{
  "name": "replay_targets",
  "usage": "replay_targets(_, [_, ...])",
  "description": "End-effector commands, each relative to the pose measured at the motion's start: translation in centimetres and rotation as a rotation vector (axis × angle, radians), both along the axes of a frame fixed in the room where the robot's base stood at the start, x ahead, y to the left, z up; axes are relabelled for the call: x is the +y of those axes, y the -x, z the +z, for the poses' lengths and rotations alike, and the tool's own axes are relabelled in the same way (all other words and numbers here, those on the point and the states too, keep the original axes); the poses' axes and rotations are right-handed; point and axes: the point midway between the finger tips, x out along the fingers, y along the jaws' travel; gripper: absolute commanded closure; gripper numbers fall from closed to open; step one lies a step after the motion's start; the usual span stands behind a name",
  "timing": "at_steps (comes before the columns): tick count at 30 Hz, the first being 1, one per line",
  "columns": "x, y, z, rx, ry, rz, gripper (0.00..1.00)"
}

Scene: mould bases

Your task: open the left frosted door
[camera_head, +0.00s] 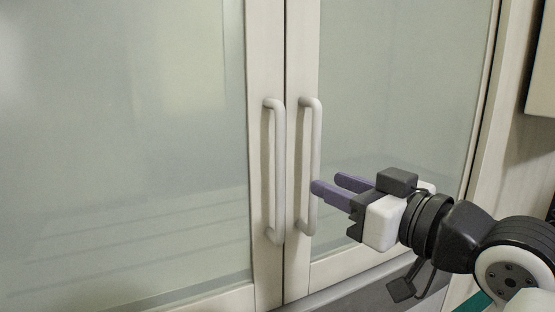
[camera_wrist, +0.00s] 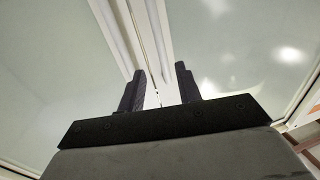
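The left frosted door (camera_head: 120,150) has a pale frame and a vertical white bar handle (camera_head: 273,170) near its right edge. It looks shut, level with the right frosted door (camera_head: 400,100), whose own white handle (camera_head: 311,165) stands beside the first. My gripper (camera_head: 333,187) is in front of the right door, to the right of both handles, with its purple fingers pointing left. Its fingertips overlap the right door's handle in the picture; I cannot tell whether they touch. In the wrist view the two dark fingers (camera_wrist: 158,88) are apart, with the door frames beyond and nothing clearly held between them.
A pale cabinet side frame (camera_head: 510,110) stands at the right, with a wall-mounted box edge (camera_head: 541,80) beyond it. A grey ledge (camera_head: 350,290) runs below the doors. The space before the left door looks clear.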

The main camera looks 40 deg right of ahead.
Motion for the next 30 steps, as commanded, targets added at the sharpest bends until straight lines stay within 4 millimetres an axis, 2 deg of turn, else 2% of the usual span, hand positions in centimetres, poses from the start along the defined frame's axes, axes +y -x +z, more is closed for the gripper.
replay_targets(5, [0.0,-3.0,0.3,0.003,-0.001,0.004,0.66])
replay_targets(12, [-0.2,-8.2,0.3,0.003,0.001,0.004,0.66])
replay_targets(18, [-0.4,-11.5,0.2,0.001,-0.001,0.002,0.66])
replay_targets(24, [-0.5,-13.0,0.0,-0.001,-0.001,0.001,0.66])
replay_targets(30, [-0.5,-13.2,0.0,-0.001,0.000,0.001,0.66])
